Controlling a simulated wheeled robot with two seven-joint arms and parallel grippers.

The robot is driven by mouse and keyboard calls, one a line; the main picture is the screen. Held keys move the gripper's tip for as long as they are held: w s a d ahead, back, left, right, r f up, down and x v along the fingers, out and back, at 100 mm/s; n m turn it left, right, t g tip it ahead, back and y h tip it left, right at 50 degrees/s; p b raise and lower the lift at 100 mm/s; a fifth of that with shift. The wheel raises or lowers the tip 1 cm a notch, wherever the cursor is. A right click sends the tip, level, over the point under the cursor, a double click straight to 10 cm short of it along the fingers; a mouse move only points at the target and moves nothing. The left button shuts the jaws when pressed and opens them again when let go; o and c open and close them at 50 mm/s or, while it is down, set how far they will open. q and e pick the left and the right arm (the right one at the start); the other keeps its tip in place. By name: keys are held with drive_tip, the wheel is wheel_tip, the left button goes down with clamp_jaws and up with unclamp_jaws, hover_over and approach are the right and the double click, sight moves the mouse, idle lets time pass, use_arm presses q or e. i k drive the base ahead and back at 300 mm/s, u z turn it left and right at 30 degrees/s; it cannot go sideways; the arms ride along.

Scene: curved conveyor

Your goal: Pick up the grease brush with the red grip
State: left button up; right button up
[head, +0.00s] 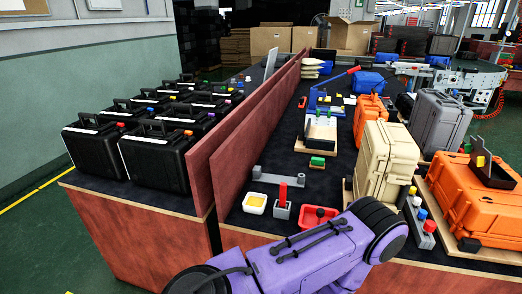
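A red upright grip (283,192), which looks like the brush handle, stands in a small grey holder (282,211) near the front edge of the right-hand table. Any bristles are hidden inside the holder. A purple link of one of my arms lies across the bottom of the head view, just in front of the table edge. Neither of my grippers shows in this view.
A white tray with yellow contents (255,203) stands left of the holder, a red tray (319,217) right of it. A grey bracket (280,177) lies behind. A wooden divider (240,135) runs along the left; cases (387,160) stand on the right.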

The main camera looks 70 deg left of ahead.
sight(282, 204)
drive_tip(key=k, duration=0.65)
drive_tip(key=u, duration=1.15)
drive_tip(key=i, duration=0.55)
drive_tip(key=u, duration=0.05)
